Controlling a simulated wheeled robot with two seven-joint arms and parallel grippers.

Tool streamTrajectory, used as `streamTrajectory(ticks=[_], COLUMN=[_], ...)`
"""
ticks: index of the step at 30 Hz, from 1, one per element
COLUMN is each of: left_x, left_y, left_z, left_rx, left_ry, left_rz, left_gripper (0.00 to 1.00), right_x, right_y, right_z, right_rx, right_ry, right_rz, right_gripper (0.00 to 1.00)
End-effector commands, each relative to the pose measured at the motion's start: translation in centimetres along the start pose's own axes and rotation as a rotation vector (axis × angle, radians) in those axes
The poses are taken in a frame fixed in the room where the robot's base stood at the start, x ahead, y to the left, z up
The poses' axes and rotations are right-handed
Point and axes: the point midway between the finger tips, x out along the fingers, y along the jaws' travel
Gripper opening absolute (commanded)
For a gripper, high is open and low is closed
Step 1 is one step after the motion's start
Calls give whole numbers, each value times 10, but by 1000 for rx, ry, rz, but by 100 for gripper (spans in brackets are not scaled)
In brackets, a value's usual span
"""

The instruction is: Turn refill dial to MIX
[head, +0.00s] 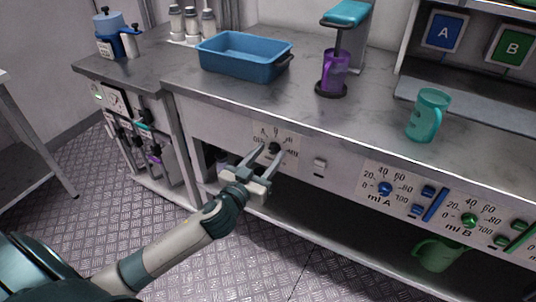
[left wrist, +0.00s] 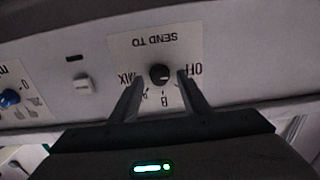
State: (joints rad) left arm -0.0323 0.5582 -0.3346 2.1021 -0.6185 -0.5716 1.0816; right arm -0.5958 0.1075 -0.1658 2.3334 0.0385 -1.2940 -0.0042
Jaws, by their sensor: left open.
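The refill dial is a small black knob (head: 274,147) on a pale plate on the front panel under the counter. In the left wrist view the knob (left wrist: 160,74) shows upside down, with labels SEND TO, OFF, A, B and MIX around it. Where its pointer is set is too small to tell surely. My left gripper (head: 269,153) is open in front of the dial. In the left wrist view the fingers of the left gripper (left wrist: 159,77) lie on either side of the knob, with gaps visible. My right gripper is not in view.
A small switch (head: 319,167) sits right of the dial, then the ml A panel with a blue knob (head: 384,188). A green jug (head: 438,254) is on the shelf below.

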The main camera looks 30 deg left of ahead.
Motion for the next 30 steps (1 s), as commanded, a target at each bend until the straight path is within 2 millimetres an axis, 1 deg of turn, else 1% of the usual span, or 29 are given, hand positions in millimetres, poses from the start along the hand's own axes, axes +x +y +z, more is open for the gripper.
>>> streamTrajectory(ticks=[10,11,12,14,15,16,23,30], left_x=[2,2,2,2,2,2,2,2], left_y=[0,0,0,0,0,0,0,0], left_z=[0,0,0,0,0,0,0,-1], left_rx=[0,0,0,1,0,0,7,64], left_ry=[0,0,0,0,0,0,0,0], left_rz=[0,0,0,0,0,0,-1,-1], left_gripper=[43,38,28,14,4,2,2,2], right_x=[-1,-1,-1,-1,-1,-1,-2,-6], right_y=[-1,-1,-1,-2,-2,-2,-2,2], right_z=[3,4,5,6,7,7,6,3], right_rx=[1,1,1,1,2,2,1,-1], right_ry=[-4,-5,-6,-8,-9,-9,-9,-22], right_rz=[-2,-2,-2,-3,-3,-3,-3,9], right_gripper=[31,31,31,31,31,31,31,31])
